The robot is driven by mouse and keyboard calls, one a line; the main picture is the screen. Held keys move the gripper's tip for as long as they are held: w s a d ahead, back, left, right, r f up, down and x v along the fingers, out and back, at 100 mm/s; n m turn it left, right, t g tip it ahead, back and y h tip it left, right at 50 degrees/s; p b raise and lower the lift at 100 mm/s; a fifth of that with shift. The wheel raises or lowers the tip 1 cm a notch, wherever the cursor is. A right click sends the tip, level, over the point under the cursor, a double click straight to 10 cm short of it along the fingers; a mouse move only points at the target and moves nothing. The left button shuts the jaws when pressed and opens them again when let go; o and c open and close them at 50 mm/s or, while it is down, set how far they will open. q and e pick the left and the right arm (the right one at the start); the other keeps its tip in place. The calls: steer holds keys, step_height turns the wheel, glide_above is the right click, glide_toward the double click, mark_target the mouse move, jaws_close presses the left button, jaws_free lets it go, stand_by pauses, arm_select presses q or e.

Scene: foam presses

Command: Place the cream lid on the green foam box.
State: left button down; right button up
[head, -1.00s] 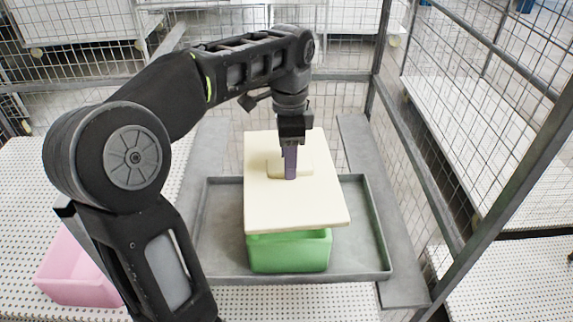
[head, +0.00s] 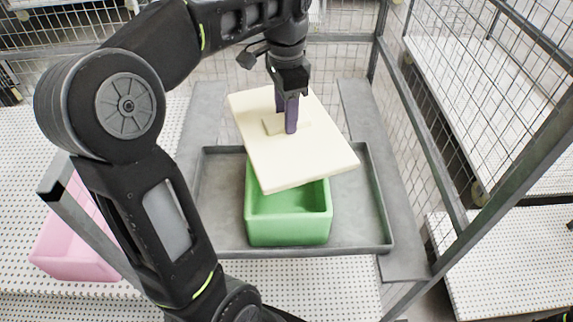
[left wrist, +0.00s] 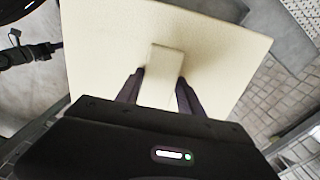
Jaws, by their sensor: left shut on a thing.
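The cream lid (head: 290,158) is a flat slab with a raised block handle (left wrist: 163,78) on top. My left gripper (head: 287,118) is shut on that handle and holds the lid up. The green foam box (head: 288,228) stands in the grey tray, open at the top. The lid is above the box, turned askew to it and tilted, and covers its back part from view. The front of the box's inside shows. In the left wrist view, the two fingers (left wrist: 158,92) stand on either side of the handle. My right gripper is not in view.
The grey tray (head: 362,232) has a low rim and bare floor around the box. A pink foam box (head: 75,250) stands at the left on a white perforated surface. Wire mesh walls and metal posts (head: 425,150) enclose the back and right.

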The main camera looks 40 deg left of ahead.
arm_select(q)
steer(key=shift+n, duration=0.5)
steer(key=shift+f, duration=0.1)
step_height(320, 180, down, 2)
steer(key=shift+f+b, duration=0.25)
steer(key=shift+b, duration=0.7)
steer(key=shift+f+p, duration=0.35)
steer(key=shift+f, duration=1.45)
step_height(320, 180, down, 4)
steer(key=shift+r, duration=0.1)
